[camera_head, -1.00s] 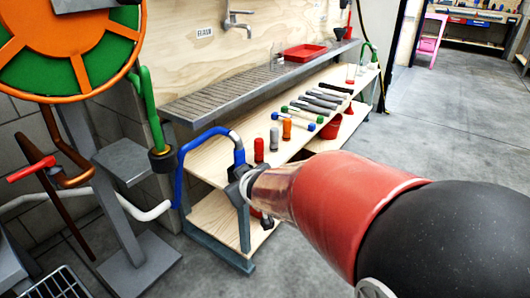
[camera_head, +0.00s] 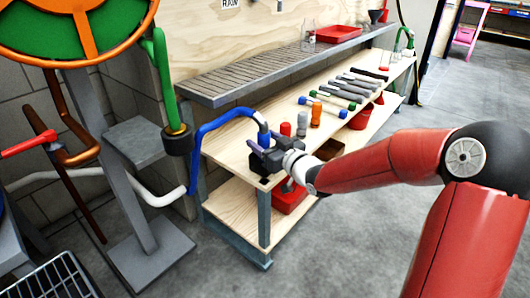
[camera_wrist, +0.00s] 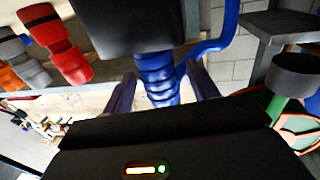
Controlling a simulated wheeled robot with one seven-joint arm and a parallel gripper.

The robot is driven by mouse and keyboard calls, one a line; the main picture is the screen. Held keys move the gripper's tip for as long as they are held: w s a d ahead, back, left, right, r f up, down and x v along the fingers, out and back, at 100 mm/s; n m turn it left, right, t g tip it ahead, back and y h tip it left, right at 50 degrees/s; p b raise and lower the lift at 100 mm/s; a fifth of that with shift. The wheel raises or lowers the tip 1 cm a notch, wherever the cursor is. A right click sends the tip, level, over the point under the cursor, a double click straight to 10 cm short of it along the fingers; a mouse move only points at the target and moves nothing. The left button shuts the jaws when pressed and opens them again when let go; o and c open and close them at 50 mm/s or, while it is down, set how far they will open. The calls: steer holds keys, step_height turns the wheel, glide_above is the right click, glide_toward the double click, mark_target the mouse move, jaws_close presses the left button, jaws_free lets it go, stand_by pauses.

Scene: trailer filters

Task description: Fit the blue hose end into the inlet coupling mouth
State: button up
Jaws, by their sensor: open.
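The blue hose (camera_head: 207,128) arcs up from a white pipe and bends down at its right end, by the near left corner of the workbench. My gripper (camera_head: 265,158) is at that end. In the wrist view the ribbed blue hose end (camera_wrist: 158,78) lies between the two spread fingers of my gripper (camera_wrist: 163,92), with gaps visible on both sides. The dark coupling cup (camera_head: 177,139) hangs at the bottom of a green pipe, left of my gripper; it also shows at the right of the wrist view (camera_wrist: 293,72). Its mouth is not clearly visible.
The wooden workbench (camera_head: 235,145) carries red, grey and orange cylinders (camera_head: 316,115) close behind my gripper, with several hose pieces farther back. A grey stand (camera_head: 150,262) and a green and orange wheel (camera_head: 75,30) are at the left. Open floor lies at the right.

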steer(key=shift+x, duration=1.2)
steer(key=c, duration=1.1)
steer(key=shift+c, duration=0.2)
